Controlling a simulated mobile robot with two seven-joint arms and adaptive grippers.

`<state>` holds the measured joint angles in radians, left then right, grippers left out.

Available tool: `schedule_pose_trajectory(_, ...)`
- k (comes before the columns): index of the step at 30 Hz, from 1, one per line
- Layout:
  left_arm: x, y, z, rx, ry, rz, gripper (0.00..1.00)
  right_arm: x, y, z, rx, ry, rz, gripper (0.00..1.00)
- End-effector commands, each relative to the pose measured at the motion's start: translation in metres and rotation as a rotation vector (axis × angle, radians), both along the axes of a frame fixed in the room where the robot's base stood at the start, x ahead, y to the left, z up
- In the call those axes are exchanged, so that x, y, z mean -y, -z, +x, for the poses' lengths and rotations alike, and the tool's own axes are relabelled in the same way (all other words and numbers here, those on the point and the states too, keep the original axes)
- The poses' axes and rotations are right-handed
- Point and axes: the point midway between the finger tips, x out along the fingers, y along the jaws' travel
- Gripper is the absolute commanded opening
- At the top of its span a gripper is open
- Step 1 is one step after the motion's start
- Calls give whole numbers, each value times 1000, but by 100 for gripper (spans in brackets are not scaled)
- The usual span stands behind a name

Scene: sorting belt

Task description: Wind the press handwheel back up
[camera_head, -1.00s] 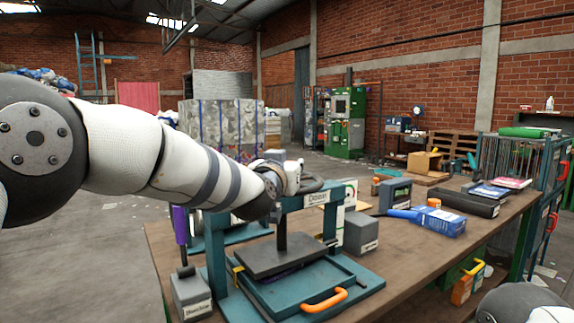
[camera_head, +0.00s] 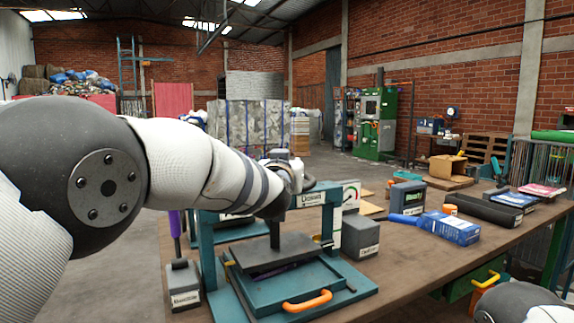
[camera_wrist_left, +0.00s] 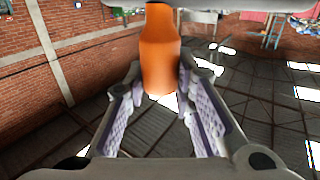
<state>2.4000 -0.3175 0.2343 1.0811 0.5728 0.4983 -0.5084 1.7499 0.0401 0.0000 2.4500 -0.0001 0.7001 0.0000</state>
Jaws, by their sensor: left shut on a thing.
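The teal press (camera_head: 208,245) stands on the workbench, with its dark platen (camera_head: 275,254) lowered over a teal tray (camera_head: 262,291) that has an orange pull handle (camera_head: 307,301). In the left wrist view my left gripper (camera_wrist_left: 162,88) is shut on the orange handwheel grip (camera_wrist_left: 160,48), which stands between the two fingers. In the head view the fingers are hidden by my left arm.
A grey block (camera_head: 361,237) stands right of the press, and a labelled grey block with a purple handle (camera_head: 183,285) stands left. A blue box (camera_head: 450,228) and a green-screened meter (camera_head: 408,197) lie farther along the bench (camera_head: 400,272). The bench front right of the tray is clear.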

Motion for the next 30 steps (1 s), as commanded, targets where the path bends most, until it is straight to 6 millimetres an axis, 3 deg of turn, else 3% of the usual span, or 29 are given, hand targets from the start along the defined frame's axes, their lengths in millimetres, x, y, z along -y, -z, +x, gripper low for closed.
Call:
schedule_pose_trajectory(10, 3, 4, 0, -7, 5, 0, 0, 0, 0, 0, -2, 0, 0, 45)
schedule_pose_trajectory(11, 3, 4, 0, -7, 5, 0, 30, 0, 0, 0, -2, 0, 0, 45)
schedule_pose_trajectory(13, 2, 4, 0, -6, 4, 0, 44, 0, 0, 0, -1, 0, 0, 45)
schedule_pose_trajectory(23, 0, 1, -2, -3, 0, 0, 44, 0, 0, 0, -1, 0, 0, 45)
schedule_pose_trajectory(26, -2, 1, -12, -4, -1, 1, 44, 0, 0, 0, 0, 0, 0, 45)
schedule_pose_trajectory(30, -5, 0, -42, -3, 1, 2, 44, 0, 0, 0, 0, 0, 0, 45)
